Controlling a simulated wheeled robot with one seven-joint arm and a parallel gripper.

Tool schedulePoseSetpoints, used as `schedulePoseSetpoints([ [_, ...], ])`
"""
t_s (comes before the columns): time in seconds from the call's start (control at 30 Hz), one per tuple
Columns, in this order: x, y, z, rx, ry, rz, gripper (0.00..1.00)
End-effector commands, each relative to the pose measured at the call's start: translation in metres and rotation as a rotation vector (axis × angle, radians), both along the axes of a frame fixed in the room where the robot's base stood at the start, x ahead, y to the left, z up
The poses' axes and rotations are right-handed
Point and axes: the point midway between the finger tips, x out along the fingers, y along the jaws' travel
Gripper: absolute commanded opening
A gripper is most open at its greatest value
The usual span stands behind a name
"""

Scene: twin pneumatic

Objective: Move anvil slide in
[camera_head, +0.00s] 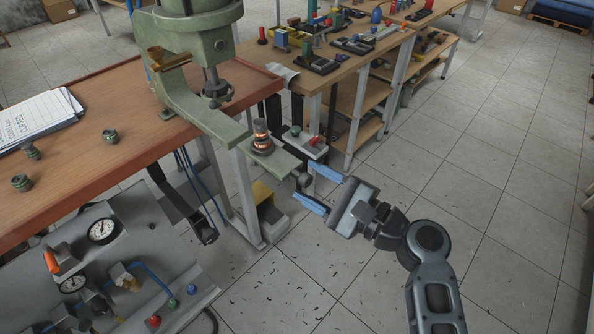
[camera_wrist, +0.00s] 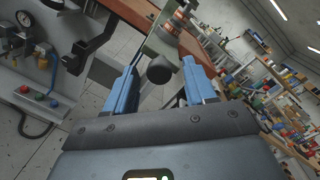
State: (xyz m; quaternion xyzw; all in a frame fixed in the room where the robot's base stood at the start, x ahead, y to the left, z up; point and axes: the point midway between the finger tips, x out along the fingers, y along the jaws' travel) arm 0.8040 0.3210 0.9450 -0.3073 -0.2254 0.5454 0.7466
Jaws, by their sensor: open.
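The anvil slide (camera_head: 285,163) is a grey-green flat plate sticking out from the green press (camera_head: 200,50) towards my gripper. A dark round knob (camera_head: 304,181) is at its outer end; it also shows in the wrist view (camera_wrist: 159,72). A part with an orange-copper band (camera_head: 261,137) stands upright on the slide, nearer the press. My gripper (camera_head: 302,180) is open, its two blue fingers on either side of the knob. In the wrist view (camera_wrist: 158,66) gaps show between the knob and both fingers.
A wooden bench (camera_head: 135,90) carries the press, several small fittings and a clipboard (camera_head: 38,118). A panel with gauges (camera_head: 102,230) is at lower left. A small box with green and red buttons (camera_head: 304,143) is beyond the slide. Tiled floor at right is clear.

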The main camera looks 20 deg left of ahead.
Motion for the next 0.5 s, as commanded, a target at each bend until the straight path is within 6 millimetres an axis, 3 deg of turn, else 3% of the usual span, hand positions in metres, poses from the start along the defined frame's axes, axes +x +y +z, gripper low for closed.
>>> schedulePoseSetpoints([
  [0.2, 0.009, 0.029, 0.001, 0.000, -0.001, 0.000, 0.55],
  [0.5, 0.013, 0.040, -0.001, -0.002, -0.001, -0.001, 0.55],
])
